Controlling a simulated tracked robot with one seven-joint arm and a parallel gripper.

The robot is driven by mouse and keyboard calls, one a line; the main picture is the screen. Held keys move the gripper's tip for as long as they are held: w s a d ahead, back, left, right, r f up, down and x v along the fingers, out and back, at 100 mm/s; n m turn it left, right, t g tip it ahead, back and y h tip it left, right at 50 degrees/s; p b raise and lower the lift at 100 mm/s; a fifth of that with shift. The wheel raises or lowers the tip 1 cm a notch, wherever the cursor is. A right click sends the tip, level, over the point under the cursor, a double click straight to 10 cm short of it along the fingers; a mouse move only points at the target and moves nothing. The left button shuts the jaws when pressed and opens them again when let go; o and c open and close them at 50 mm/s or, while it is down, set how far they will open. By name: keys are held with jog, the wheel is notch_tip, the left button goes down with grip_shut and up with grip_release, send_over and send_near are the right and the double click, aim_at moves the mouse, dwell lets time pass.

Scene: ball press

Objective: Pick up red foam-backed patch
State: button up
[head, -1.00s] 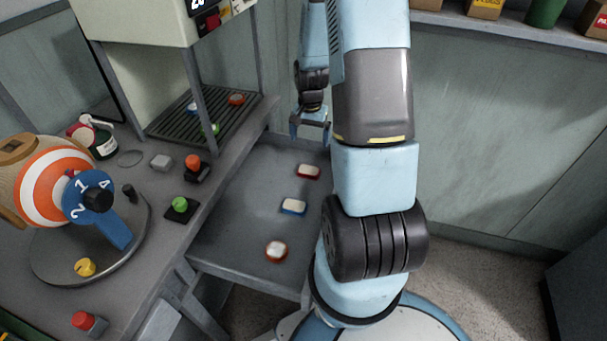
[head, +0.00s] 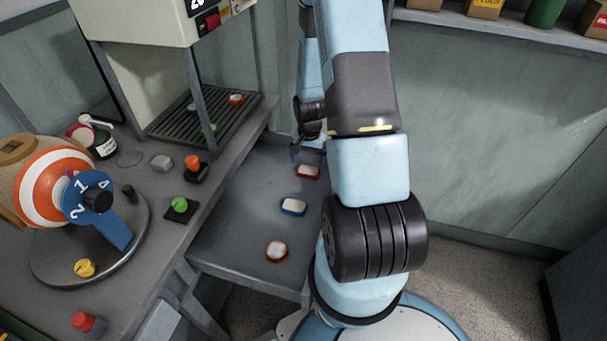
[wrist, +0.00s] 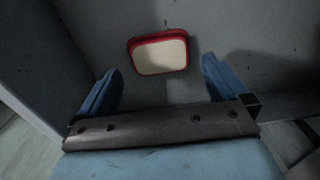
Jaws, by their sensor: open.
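The red foam-backed patch (head: 308,172) lies on the grey lower shelf, with its pale face up and a red rim. In the wrist view the patch (wrist: 158,53) sits just beyond the fingertips, between the lines of the two blue fingers and slightly tilted. My gripper (wrist: 155,85) is open and empty, with the patch apart from both fingers. In the head view my gripper (head: 308,155) is above and right at the far edge of the patch, partly hidden by my arm.
A blue-rimmed patch (head: 293,207) and an orange-rimmed round patch (head: 276,251) lie nearer on the same shelf (head: 235,225). The higher bench with the press (head: 150,20) and buttons is at left. A wall stands behind the shelf.

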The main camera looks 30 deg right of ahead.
aim_at(308, 170)
jog(key=shift+f, duration=1.8)
jog(key=shift+c, duration=0.4)
jog(key=c, duration=0.9)
jog(key=shift+o, duration=0.2)
jog(key=shift+r, duration=0.1)
